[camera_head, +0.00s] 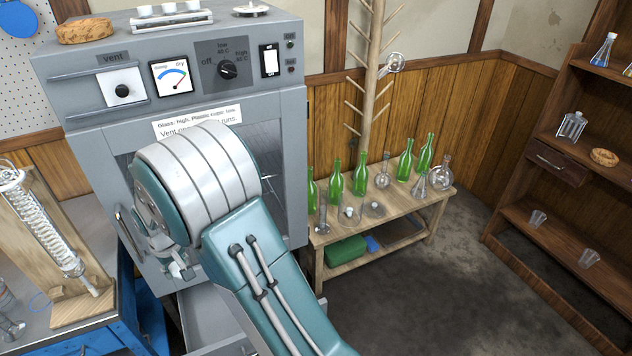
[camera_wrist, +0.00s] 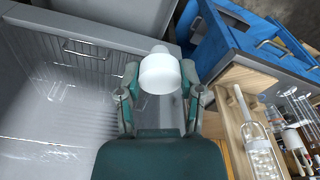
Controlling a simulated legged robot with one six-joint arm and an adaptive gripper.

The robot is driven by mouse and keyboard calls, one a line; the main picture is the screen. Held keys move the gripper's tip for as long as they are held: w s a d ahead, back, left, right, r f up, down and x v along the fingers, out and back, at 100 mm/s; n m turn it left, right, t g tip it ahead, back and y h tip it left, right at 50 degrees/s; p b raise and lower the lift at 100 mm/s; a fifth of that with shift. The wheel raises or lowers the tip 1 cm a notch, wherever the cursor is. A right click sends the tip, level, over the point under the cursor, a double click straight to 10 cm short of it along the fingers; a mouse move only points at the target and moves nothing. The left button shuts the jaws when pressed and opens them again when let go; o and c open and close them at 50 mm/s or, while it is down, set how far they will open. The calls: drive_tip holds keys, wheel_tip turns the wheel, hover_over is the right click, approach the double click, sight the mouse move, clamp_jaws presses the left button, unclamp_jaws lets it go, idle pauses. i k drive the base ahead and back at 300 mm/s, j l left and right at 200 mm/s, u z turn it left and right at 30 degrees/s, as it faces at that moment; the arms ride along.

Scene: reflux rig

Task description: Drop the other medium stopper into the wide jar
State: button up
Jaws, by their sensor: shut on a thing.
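My gripper (camera_wrist: 160,88) is shut on a white, rounded stopper (camera_wrist: 159,73), held between its two fingers in the wrist view. In the head view my arm covers most of the gripper, and the stopper cannot be made out there. Several clear glass vessels stand on the low wooden bench. One of them, a squat glass vessel (camera_head: 350,213) at the bench's front, seems to have something whitish inside; I cannot tell whether it is the wide jar. My gripper is in front of the grey cabinet, left of the bench and apart from it.
The grey drying cabinet (camera_head: 110,75) stands behind my arm, with a white rack (camera_head: 165,21) on top. Green bottles (camera_head: 337,178) line the bench (camera_head: 420,213). A coil condenser on a wooden stand (camera_head: 85,306) is at left. A wooden shelf (camera_head: 560,225) is at right, with open floor between.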

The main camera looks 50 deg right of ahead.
sight(350, 223)
drive_tip(key=k+l, duration=0.1)
drive_tip(key=l, duration=0.35)
drive_tip(key=k+l, duration=0.1)
drive_tip(key=l, duration=0.3)
drive_tip(key=k+l, duration=0.1)
drive_tip(key=l, duration=0.35)
drive_tip(key=k+l, duration=0.1)
drive_tip(key=l, duration=0.35)
drive_tip(key=i+l, duration=0.1)
drive_tip(key=l, duration=0.3)
drive_tip(key=i+l, duration=0.1)
drive_tip(key=l, duration=0.25)
drive_tip(key=i+l+z, duration=0.1)
drive_tip(key=l, duration=0.3)
drive_tip(key=i+l, duration=0.1)
drive_tip(key=l, duration=0.25)
drive_tip(key=i+l, duration=0.1)
drive_tip(key=l, duration=0.25)
drive_tip(key=l+z, duration=0.05)
